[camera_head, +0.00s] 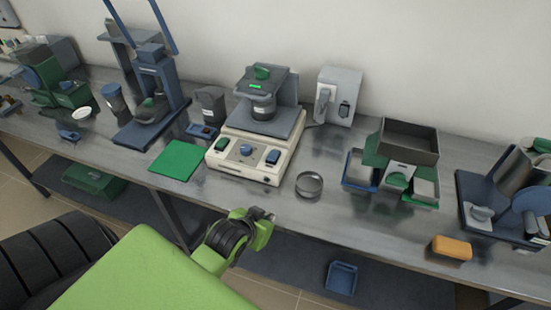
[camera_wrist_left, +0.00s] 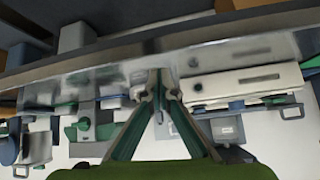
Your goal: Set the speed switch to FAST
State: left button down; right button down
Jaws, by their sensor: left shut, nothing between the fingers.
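A cream machine (camera_head: 237,170) with a grey upper part and a small lit green display stands in the middle of the bench. Its front panel has a green switch (camera_head: 222,144), a round knob (camera_head: 246,150) and a blue switch (camera_head: 273,157); their labels and settings are too small to read. My left gripper (camera_head: 264,216) is at the bench's front edge, below and in front of this panel, apart from the switches. In the left wrist view its fingers (camera_wrist_left: 158,88) meet with nothing between them. My right gripper is not in view.
An orange block (camera_head: 452,247) lies near the front edge at right. A grey box (camera_head: 338,95) stands behind. The bench directly before the machine is clear.

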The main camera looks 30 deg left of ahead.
aim_at(273, 156)
pick_arm(q)
jog(key=w+a+r+t, duration=0.1)
jog(key=w+a+r, duration=0.1)
jog(key=r, duration=0.2)
jog(key=w+a+r+n+t+y, duration=0.1)
jog(key=w+a+r+t, duration=0.1)
jog(key=r, duration=0.3)
jog(key=w+a+r+n+t+y, duration=0.1)
jog(key=w+a+r, duration=0.1)
jog(key=r, duration=0.3)
jog(key=shift+w+a, duration=0.25)
jog(key=shift+a, duration=0.65)
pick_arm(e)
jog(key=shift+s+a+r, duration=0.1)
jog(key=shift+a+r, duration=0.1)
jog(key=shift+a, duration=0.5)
pick_arm(q)
jog(key=shift+w+d, duration=0.1)
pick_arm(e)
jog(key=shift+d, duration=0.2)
